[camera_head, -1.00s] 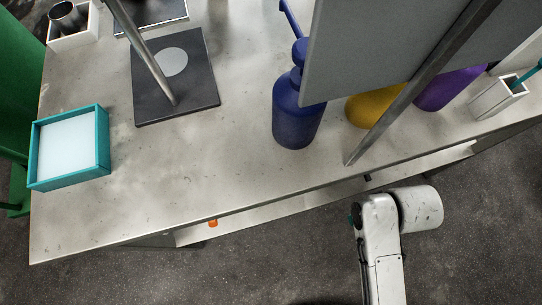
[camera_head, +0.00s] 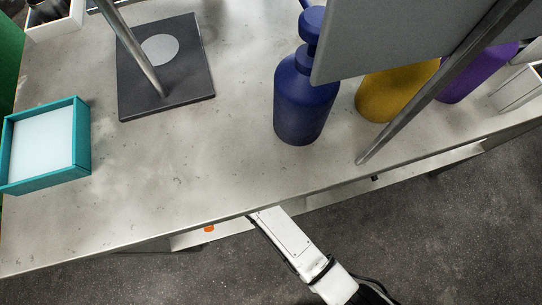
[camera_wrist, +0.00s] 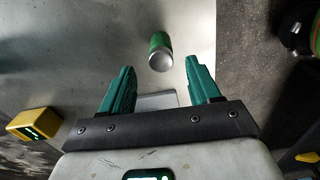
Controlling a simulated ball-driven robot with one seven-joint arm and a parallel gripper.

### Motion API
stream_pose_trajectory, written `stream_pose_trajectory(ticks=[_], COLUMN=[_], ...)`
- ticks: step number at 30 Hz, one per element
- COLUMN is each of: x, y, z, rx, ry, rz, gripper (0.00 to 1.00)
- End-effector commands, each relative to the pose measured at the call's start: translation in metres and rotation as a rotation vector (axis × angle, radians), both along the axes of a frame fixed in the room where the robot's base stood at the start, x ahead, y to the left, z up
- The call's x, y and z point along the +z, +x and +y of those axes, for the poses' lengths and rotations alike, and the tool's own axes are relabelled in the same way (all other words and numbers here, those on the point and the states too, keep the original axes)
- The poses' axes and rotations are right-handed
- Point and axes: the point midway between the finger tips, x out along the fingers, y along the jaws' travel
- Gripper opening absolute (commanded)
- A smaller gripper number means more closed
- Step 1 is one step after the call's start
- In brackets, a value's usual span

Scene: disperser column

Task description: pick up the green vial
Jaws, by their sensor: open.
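The green vial (camera_wrist: 160,45) shows in the wrist view, a small green cylinder with a pale grey end facing the camera. It lies ahead of my gripper (camera_wrist: 160,80), about midway between the two teal fingers and beyond their tips. The fingers are spread apart with nothing between them. A gap shows between the vial and each finger. In the head view neither the vial nor my gripper's fingers show; my white arm reaches down past the table's front edge.
On the table (camera_head: 200,180) stand a teal-rimmed tray (camera_head: 84,150), a dark stand base (camera_head: 195,85), a blue bottle (camera_head: 303,105), a yellow bottle (camera_head: 385,95) and a purple bottle (camera_head: 468,80). A grey panel (camera_head: 380,35) overhangs them. A yellow device (camera_wrist: 35,124) sits left in the wrist view.

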Motion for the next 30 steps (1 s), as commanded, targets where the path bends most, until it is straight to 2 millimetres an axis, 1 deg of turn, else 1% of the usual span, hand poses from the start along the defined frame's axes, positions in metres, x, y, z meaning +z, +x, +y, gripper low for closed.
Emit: stream_pose_trajectory(ticks=[1,8,10,15,18,21,26,30], x=[-0.008,-0.020,-0.027,-0.052,-0.064,-0.068,-0.067,-0.067], y=[0.000,0.000,0.000,-0.001,-0.001,-0.001,-0.001,-0.001], z=[0.000,-0.001,-0.002,-0.007,-0.007,-0.007,-0.007,-0.007], rx=[0.000,-0.003,-0.003,-0.003,-0.003,-0.003,-0.003,-0.004], ry=[0.000,0.000,0.000,-0.001,0.000,0.000,0.001,0.001], rz=[0.000,-0.001,0.000,0.001,0.000,-0.001,-0.002,-0.001], gripper=[0.62,0.62,0.62,0.62,0.62,0.62,0.62,0.50])
